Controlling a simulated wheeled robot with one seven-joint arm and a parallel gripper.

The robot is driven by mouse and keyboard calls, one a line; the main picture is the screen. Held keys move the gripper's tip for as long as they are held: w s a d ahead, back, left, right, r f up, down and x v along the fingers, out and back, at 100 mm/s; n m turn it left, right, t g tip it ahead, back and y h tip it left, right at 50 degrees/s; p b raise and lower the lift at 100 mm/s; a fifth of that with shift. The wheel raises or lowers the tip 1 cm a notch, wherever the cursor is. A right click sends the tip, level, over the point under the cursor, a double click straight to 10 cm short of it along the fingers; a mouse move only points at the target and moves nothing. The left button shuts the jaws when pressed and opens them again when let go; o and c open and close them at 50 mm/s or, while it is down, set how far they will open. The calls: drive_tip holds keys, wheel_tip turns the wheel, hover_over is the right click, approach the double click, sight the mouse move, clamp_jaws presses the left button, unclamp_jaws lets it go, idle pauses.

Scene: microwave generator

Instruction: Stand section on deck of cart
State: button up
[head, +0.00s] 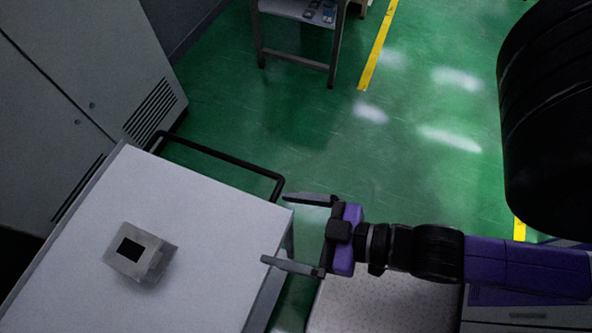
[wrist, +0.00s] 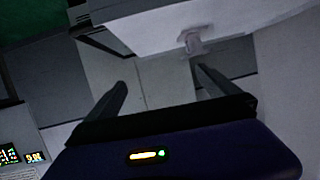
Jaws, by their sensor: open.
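The section (head: 136,252), a small grey metal piece with a dark rectangular opening, stands on the white deck of the cart (head: 200,200) in the head view. My gripper (head: 272,229) is open and empty at the right edge of the deck, its two fingers pointing left toward the section and well apart from it. In the wrist view a small pale piece (wrist: 194,44), likely the section, shows beyond the fingers against a pale slab (wrist: 150,22), likely the deck. My gripper's fingers (wrist: 163,90) are spread there with nothing between them.
The cart has a black handle rail (head: 225,165) at its far end. Grey cabinets (head: 95,80) stand at the left. A small table (head: 300,12) stands at the back. A pale perforated surface (head: 385,300) lies below my arm. Green floor (head: 320,130) is free beyond the cart.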

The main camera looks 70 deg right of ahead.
drive_tip(key=s+d+r+h, duration=0.1)
drive_tip(key=s+d+r, duration=0.2)
drive_tip(key=shift+s+d+r+t, duration=0.2)
drive_tip(key=shift+s+r+t, duration=0.1)
drive_tip(key=shift+r+t, duration=0.1)
